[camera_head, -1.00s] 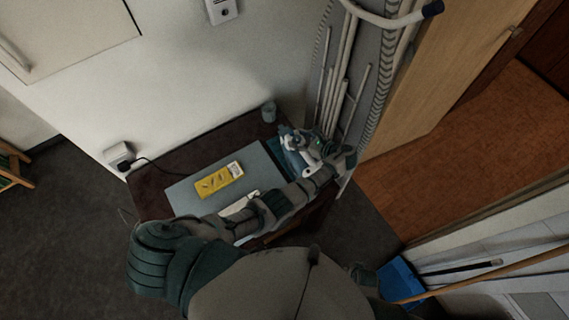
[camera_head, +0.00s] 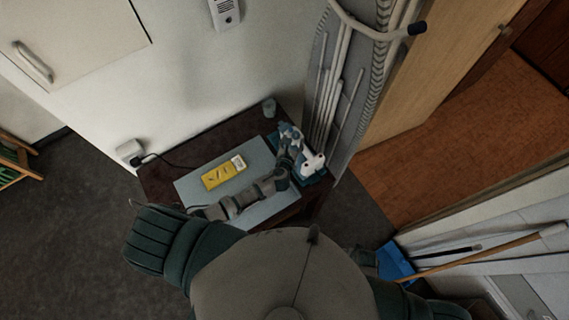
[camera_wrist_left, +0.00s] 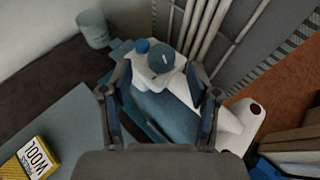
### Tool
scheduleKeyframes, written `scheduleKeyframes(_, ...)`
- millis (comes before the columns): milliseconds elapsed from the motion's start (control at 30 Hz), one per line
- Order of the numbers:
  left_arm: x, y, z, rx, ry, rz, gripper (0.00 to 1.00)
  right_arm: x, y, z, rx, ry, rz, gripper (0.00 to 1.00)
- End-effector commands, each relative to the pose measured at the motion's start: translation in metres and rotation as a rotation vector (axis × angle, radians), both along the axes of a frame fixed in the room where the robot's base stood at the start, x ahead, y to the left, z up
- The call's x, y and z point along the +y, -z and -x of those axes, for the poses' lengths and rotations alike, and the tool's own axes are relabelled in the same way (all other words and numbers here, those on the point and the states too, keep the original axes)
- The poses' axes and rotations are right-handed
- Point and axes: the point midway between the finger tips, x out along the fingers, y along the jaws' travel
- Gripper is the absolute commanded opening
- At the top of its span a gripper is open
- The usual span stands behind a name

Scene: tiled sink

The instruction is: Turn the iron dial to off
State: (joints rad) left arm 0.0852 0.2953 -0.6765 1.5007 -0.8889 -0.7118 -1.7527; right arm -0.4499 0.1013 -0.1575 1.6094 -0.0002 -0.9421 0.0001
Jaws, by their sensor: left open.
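The white and blue iron (camera_head: 313,163) sits at the right end of the dark table, on a blue rest. In the left wrist view, the iron (camera_wrist_left: 222,122) lies under and between my fingers, partly hidden by them. Its round blue-grey dial (camera_wrist_left: 160,61) shows just beyond the fingertips, with a small blue knob beside it. My left gripper (camera_head: 290,138) is over the left side of the iron; in the wrist view the gripper (camera_wrist_left: 160,82) is open, its two fingers apart on either side of the iron's body. Contact cannot be told. My right gripper is out of view.
A blue-grey cup (camera_head: 269,107) stands at the table's back edge. A leaning ironing board (camera_head: 345,90) is close behind the iron. A black cord runs to the wall socket (camera_head: 130,152).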

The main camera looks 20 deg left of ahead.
Motion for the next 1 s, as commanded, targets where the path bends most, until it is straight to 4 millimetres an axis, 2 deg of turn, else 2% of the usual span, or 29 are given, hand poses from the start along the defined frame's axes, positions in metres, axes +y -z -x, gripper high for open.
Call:
scheduleKeyframes(200,-0.004,-0.019,0.046,0.001,-0.001,0.001,0.61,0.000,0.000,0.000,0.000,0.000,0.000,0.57)
scheduleKeyframes(500,-0.009,-0.042,0.100,0.001,-0.003,0.001,0.61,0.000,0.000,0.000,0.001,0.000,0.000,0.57)
scheduleKeyframes(700,-0.010,-0.052,0.120,-0.001,-0.004,-0.001,0.61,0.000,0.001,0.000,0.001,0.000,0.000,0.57)
scheduleKeyframes(1000,-0.011,-0.054,0.125,-0.001,-0.005,-0.001,0.61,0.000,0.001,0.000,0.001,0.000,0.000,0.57)
